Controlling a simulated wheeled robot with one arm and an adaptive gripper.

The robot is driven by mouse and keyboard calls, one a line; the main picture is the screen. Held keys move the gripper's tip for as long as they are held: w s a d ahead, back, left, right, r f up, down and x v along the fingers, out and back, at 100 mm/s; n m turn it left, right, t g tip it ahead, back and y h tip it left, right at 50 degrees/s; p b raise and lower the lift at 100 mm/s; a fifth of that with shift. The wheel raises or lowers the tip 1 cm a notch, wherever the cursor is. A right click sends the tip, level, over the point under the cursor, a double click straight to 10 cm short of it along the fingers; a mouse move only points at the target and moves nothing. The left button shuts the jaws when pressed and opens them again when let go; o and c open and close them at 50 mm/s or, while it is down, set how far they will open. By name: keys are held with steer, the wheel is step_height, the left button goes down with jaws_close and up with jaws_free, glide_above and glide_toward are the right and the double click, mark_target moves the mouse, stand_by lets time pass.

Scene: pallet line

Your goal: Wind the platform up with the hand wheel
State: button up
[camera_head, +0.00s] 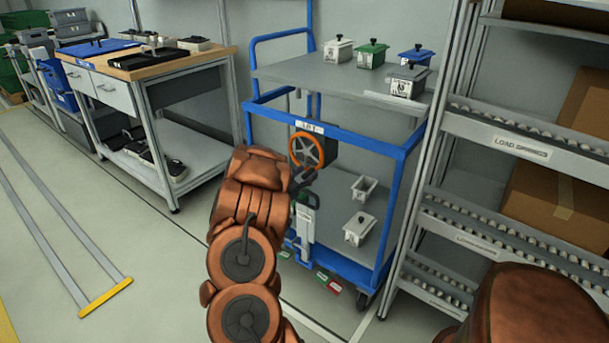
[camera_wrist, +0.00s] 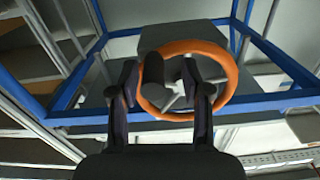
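The hand wheel (camera_head: 319,151) has an orange rim and is mounted on a dark box at the front of the blue trolley (camera_head: 378,139). The platform (camera_head: 290,75) is a grey board near the trolley's top, bearing several small lidded boxes. My gripper (camera_head: 305,178) is just below the wheel in the head view, partly hidden by my arm. In the wrist view the wheel (camera_wrist: 228,72) lies ahead, with a dark knob (camera_wrist: 153,70) at its left side. My gripper (camera_wrist: 160,76) is open there, one finger on each side of the knob. Contact cannot be told.
A lower shelf (camera_head: 330,225) of the trolley holds two small grey boxes. A workbench (camera_head: 190,57) stands at left, and a roller rack (camera_head: 490,130) with cardboard boxes stands close at right. The floor (camera_head: 130,235) at left is mostly clear.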

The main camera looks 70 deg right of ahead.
steer(key=shift+s+f, duration=0.1)
steer(key=shift+a, duration=0.25)
steer(key=v, duration=1.1)
steer(key=shift+a, duration=0.25)
steer(key=shift+w, duration=0.25)
steer(key=shift+c, duration=0.4)
